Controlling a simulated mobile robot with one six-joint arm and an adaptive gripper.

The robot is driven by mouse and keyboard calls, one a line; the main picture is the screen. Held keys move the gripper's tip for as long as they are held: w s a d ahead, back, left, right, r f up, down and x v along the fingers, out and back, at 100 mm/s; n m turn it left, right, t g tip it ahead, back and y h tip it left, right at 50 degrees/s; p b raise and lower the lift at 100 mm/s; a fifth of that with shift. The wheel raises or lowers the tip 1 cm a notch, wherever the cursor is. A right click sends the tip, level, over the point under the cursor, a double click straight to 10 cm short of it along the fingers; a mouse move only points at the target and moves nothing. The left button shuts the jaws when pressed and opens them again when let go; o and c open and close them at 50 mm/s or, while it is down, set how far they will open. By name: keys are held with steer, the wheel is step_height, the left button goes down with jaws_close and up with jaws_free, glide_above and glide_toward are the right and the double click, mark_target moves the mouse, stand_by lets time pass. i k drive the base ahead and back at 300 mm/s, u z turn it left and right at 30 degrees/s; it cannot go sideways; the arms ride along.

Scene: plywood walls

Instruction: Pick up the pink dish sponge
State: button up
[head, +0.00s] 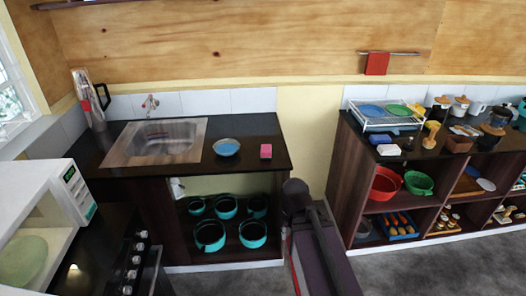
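The pink dish sponge (266,151) sits on the dark countertop (240,164), right of a blue bowl (227,147) and close to the counter's right end. It looks like a small pink block, and nothing covers it. Part of my own arm rises at the lower middle of the head view, in front of the gap right of the counter. My gripper cannot be made out in this view.
A metal sink (157,142) is set in the counter left of the bowl. Teal pots (210,235) stand on the open shelf below. A shelf unit (350,150) with a dish rack (385,117) stands right. A white microwave (62,195) is at left. Grey floor shows in front.

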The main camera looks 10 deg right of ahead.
mark_target(265, 150)
steer(key=u, duration=0.15)
steer(key=i, duration=0.85)
steer(key=u, duration=1.35)
steer(key=k, duration=0.45)
steer(key=u, duration=0.1)
